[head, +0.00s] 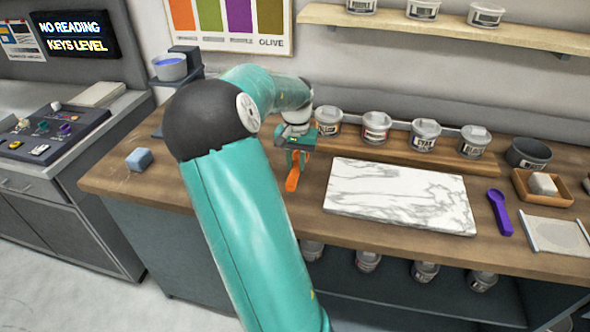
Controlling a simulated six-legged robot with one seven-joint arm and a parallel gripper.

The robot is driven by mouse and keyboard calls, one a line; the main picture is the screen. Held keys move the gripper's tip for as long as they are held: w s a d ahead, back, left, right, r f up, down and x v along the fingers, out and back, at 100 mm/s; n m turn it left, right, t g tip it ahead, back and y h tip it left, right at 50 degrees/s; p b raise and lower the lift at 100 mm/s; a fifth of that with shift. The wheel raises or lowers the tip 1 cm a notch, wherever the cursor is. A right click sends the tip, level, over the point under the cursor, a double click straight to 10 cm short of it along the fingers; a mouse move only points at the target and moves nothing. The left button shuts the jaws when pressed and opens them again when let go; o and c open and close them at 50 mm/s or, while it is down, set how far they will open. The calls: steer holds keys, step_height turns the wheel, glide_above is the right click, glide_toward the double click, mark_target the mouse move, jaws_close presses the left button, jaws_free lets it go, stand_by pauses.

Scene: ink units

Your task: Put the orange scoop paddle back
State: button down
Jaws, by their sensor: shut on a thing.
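The orange scoop paddle (293,179) is in the head view, to the left of the marble slab, in front of the row of tubs. My gripper (300,155) is shut on it at its upper end, and the paddle points down toward the wooden counter. I cannot tell whether its lower end touches the counter. My teal arm hides part of the counter to the left. A purple scoop paddle (500,212) lies on the counter to the right of the slab.
The white marble slab (400,195) lies mid-counter. Several labelled tubs (376,127) stand on a raised wooden ledge behind it. A wooden tray (552,198) with a pale block and a dark bowl (528,152) are at right. A blue block (139,160) sits at left.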

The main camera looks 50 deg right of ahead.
mark_target(295, 167)
steer(key=f, duration=0.3)
steer(key=shift+w+f, duration=0.2)
steer(key=shift+f, duration=0.05)
steer(key=c, duration=1.3)
jaws_free()
steer(key=shift+d, duration=0.1)
steer(key=shift+o, duration=0.2)
steer(key=shift+r, duration=0.15)
step_height(295, 167, up, 12)
steer(key=w+a+r+n+t+y, duration=0.1)
steer(key=a+r+n+t, duration=0.15)
steer(key=a, duration=0.95)
steer(key=a+r+n+t, duration=0.15)
steer(key=a+n, duration=0.25)
steer(key=a, duration=0.8)
steer(key=s+a+n+t, duration=0.1)
steer(key=s+a+n, duration=0.2)
steer(key=a, duration=0.5)
steer(key=s+a+n+h, duration=0.1)
steer(key=s+a+n, duration=0.3)
steer(key=a, duration=0.5)
steer(key=shift+s+a+t, duration=0.25)
steer(key=shift+s+t, duration=0.15)
steer(key=shift+s, duration=0.4)
